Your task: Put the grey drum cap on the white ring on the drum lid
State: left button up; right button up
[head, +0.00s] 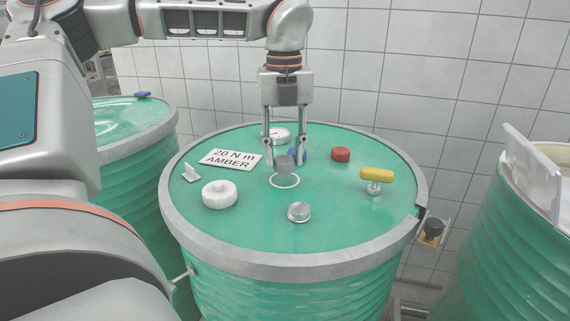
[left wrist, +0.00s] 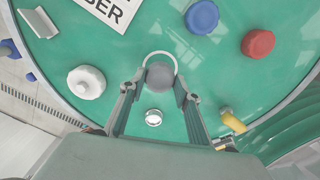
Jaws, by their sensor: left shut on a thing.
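The grey drum cap (head: 285,163) is between the fingertips of my left gripper (head: 285,158), which is shut on it. In the head view the cap shows just above the far part of the white ring (head: 285,181) on the green drum lid (head: 250,220). In the left wrist view the cap (left wrist: 160,75) overlaps the near part of the ring (left wrist: 161,53), and the ring's far arc shows beyond it. I cannot tell whether the cap touches the lid. My right gripper is not in view.
On the lid stand a white knob (head: 220,195), a silver fitting (head: 299,212), a red cap (head: 341,154), a blue cap (head: 297,154), a yellow-handled valve (head: 376,176), a gauge (head: 279,135) and a label sign (head: 230,158). Other drums stand left and right.

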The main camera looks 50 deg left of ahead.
aim_at(285, 159)
pick_arm(q)
jog(key=shift+f, duration=1.65)
jog(key=o, duration=1.4)
jog(key=shift+r, duration=0.1)
jog(key=shift+c, duration=0.2)
notch_tip(285, 159, up, 12)
jog(key=shift+r+p, duration=0.2)
jog(key=shift+p, duration=0.25)
